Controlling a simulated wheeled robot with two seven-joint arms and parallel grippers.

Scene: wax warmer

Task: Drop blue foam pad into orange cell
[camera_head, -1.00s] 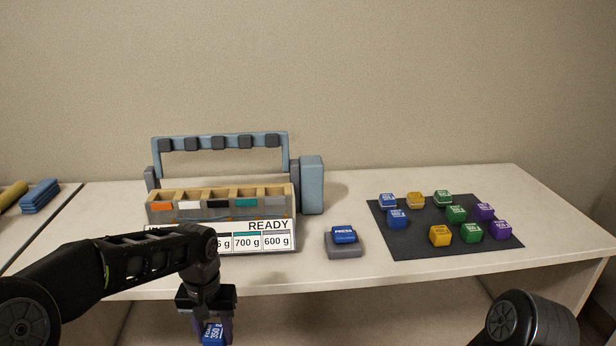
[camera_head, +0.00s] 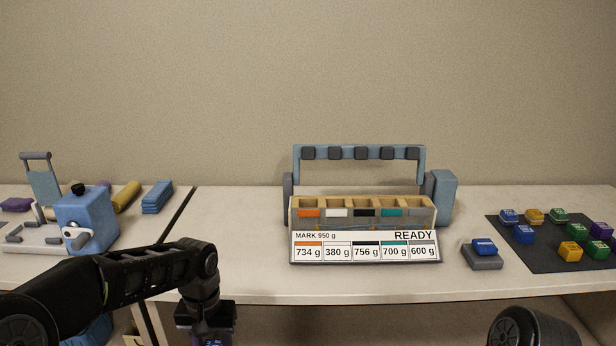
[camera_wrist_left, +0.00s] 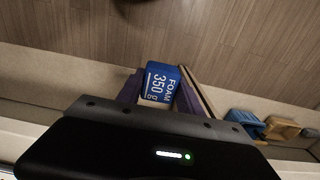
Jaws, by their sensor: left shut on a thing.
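The blue foam pad (camera_wrist_left: 160,84), marked FOAM 350 g, is held between the fingers of my left gripper (camera_wrist_left: 158,92) in the left wrist view. In the head view my left gripper (camera_head: 205,325) hangs low in front of the table edge, left of the warmer; the pad is mostly cut off by the bottom edge there. The orange cell (camera_head: 309,212) is the leftmost compartment of the warmer (camera_head: 360,203), marked by an orange tag. Its label reads 734 g. My right gripper is out of view; only part of my right arm shows.
The display (camera_head: 365,246) reads READY and MARK 950 g. A blue button (camera_head: 484,246) sits right of the warmer. A dark mat (camera_head: 540,256) with several coloured blocks lies further right. A blue machine (camera_head: 86,222) stands at left. The warmer's lid frame (camera_head: 360,153) is raised.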

